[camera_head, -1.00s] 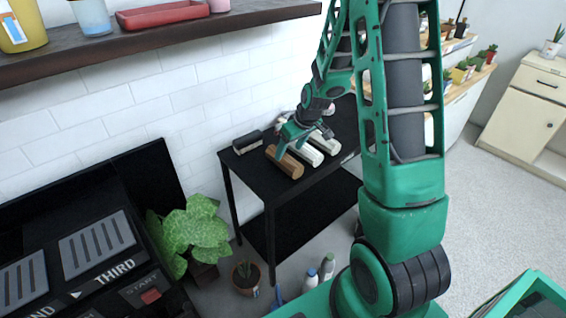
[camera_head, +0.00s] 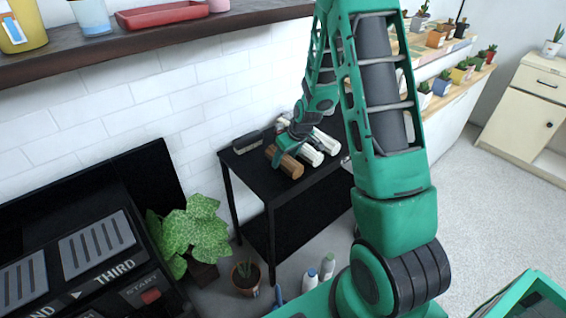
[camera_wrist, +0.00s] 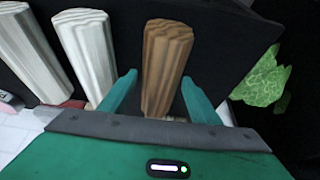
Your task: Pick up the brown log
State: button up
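The brown log (camera_head: 287,163) lies on the black table (camera_head: 257,178), at the near left of two white logs. In the wrist view the brown log (camera_wrist: 163,68) lies between the two green fingers of my gripper (camera_wrist: 159,98). A gap shows between the log and each finger, so the gripper is open around it. In the head view my gripper (camera_head: 285,146) is at the log, its fingers partly hidden by the wrist. The nearer white log (camera_wrist: 89,52) is just left of the left finger.
The second white log (camera_wrist: 33,52) lies further left in the wrist view. A dark brush-like block (camera_head: 247,142) lies at the table's back left. A leafy plant (camera_head: 193,232) stands left of the table.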

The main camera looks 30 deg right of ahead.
jog(key=c, duration=1)
jog(key=shift+r, duration=0.15)
